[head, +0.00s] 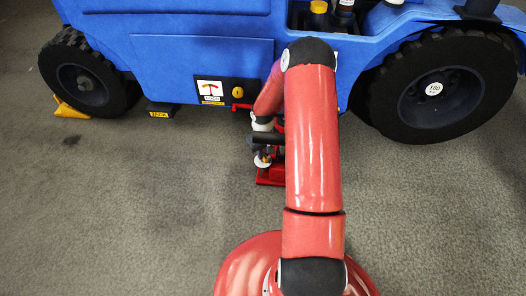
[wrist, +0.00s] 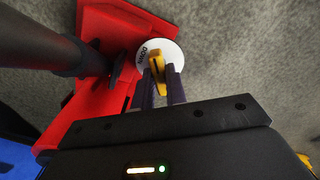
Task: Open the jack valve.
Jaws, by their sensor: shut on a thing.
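The red jack (head: 268,177) stands on the floor beside the blue vehicle, partly hidden by my arm in the head view. In the wrist view the red jack body (wrist: 101,24) fills the upper left. A white disc (wrist: 174,50) with dark lettering sits at its edge. The small yellow valve handle (wrist: 156,46) lies across this disc. My gripper (wrist: 163,72) is shut on the yellow handle, one dark finger on each side. In the head view my gripper (head: 262,159) is small and mostly hidden at the jack.
A thick dark bar (wrist: 40,40) crosses the jack at the left of the wrist view, close to my fingers. The blue vehicle (head: 160,25) stands behind the jack, with a yellow chock (head: 70,109) at its left wheel. The grey floor in front is clear.

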